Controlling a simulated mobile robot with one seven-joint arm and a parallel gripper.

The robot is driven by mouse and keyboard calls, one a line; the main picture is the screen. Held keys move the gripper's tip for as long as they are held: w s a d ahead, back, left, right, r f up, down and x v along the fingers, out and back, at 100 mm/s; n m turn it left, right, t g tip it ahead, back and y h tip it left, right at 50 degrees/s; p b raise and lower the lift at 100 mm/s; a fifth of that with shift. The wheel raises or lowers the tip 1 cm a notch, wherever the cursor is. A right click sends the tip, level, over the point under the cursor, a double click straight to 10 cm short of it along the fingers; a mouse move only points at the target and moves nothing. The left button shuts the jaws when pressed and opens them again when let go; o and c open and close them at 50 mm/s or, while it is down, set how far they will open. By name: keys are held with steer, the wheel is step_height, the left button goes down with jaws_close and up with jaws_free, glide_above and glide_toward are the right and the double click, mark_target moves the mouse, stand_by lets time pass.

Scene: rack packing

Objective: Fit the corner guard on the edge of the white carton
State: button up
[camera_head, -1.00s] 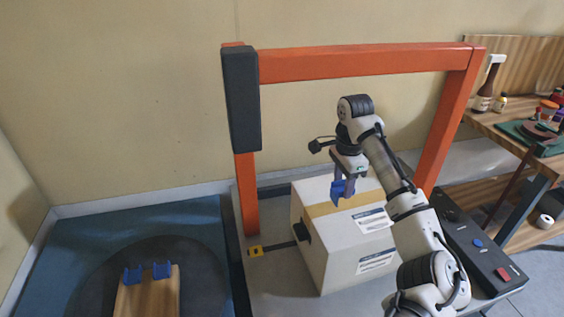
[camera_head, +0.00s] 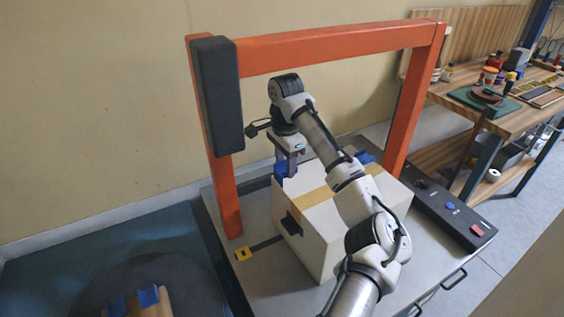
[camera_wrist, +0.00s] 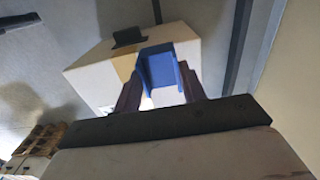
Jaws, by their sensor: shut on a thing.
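The white carton (camera_head: 322,238) with a tan tape strip stands on the grey platform. It also shows in the wrist view (camera_wrist: 92,76). My gripper (camera_head: 285,168) is over the carton's back left corner in the head view. It is shut on a blue corner guard (camera_head: 280,173), which hangs between the fingers in the wrist view (camera_wrist: 160,70). I cannot tell whether this guard touches the carton. Another blue guard (camera_head: 364,157) shows at the carton's far right edge, partly behind my arm.
An orange frame (camera_head: 340,50) with a dark pad (camera_head: 217,95) spans the platform. A control box (camera_head: 450,212) lies along the right. More blue guards (camera_head: 148,296) sit on a wooden block at lower left. A workbench (camera_head: 510,115) with items stands at right.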

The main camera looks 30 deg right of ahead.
mark_target(289, 188)
steer(key=shift+d+f+b, duration=0.2)
steer(key=shift+f+b, duration=2.45)
steer(key=shift+f, duration=0.3)
steer(key=shift+d+f+p, duration=0.1)
steer(key=shift+f+p, duration=0.15)
steer(key=shift+p, duration=0.15)
steer(key=shift+d+p, duration=0.4)
steer(key=shift+p, duration=0.05)
steer(key=o, duration=1)
step_height(289, 188, up, 8)
steer(key=shift+f, duration=0.25)
